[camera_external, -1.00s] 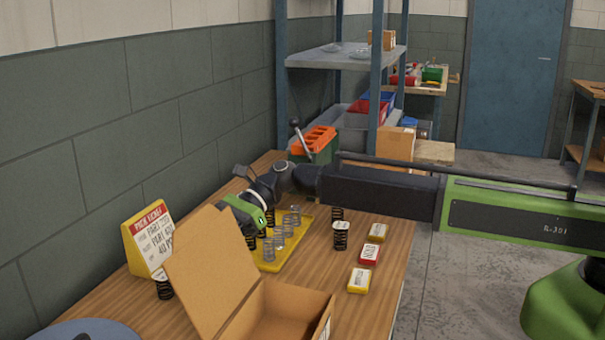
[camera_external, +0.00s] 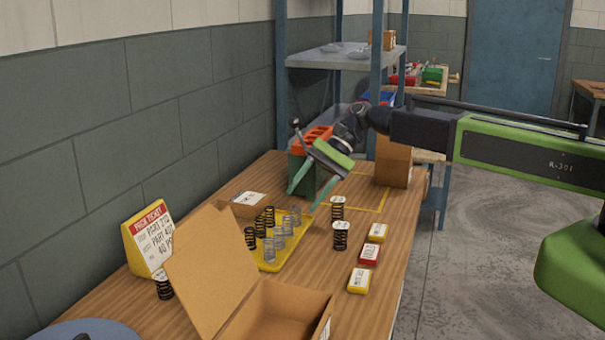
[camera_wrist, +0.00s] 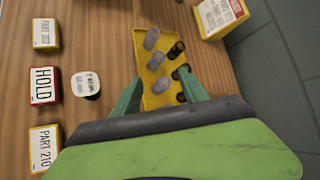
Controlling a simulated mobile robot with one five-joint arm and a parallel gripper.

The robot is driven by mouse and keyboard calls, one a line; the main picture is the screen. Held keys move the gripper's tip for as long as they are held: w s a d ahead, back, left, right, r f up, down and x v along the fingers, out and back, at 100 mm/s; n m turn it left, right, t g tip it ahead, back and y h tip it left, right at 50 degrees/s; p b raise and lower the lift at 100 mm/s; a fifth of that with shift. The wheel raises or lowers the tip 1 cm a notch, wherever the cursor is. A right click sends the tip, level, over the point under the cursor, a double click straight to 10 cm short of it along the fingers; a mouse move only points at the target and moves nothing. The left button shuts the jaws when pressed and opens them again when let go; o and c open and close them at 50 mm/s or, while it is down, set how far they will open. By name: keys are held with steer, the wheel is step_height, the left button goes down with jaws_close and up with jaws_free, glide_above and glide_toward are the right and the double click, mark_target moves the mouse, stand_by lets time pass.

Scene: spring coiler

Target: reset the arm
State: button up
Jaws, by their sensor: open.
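My gripper (camera_external: 303,199) is open and empty, raised above the workbench (camera_external: 392,262) in front of the orange and green machine (camera_external: 313,138). Its two green fingers point down and are spread apart, clear of the springs. In the wrist view, its fingers (camera_wrist: 158,78) frame the yellow tray (camera_wrist: 140,42) from above. The tray also shows in the external view (camera_external: 270,267), holding several clear and black springs (camera_external: 279,236). Two black springs (camera_external: 341,236) stand on the bench to the right of the tray.
An open cardboard box (camera_external: 282,310) stands at the front of the bench. A yellow pick ticket stand (camera_external: 148,240) is at the left by the wall. Small labelled boxes (camera_external: 369,254) line the right side. A closed carton (camera_external: 393,163) stands at the back right.

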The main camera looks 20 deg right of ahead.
steer(key=d+r+n+h+p, duration=0.2)
steer(key=d+h+p, duration=0.1)
steer(key=d, duration=1.1)
steer(key=s+d+r+n+t+h+p, duration=0.1)
steer(key=d+n+h+p, duration=0.1)
steer(key=d, duration=1.3)
steer(key=s+d+r+n+t+h+p, duration=0.1)
steer(key=d+p, duration=0.5)
steer(key=d, duration=0.9)
steer(key=r+n+h, duration=0.1)
steer(key=n+h, duration=0.1)
steer(key=h, duration=0.1)
steer(key=shift+s+d+r, duration=0.15)
steer(key=shift+r, duration=0.2)
steer(key=shift+o, duration=0.6)
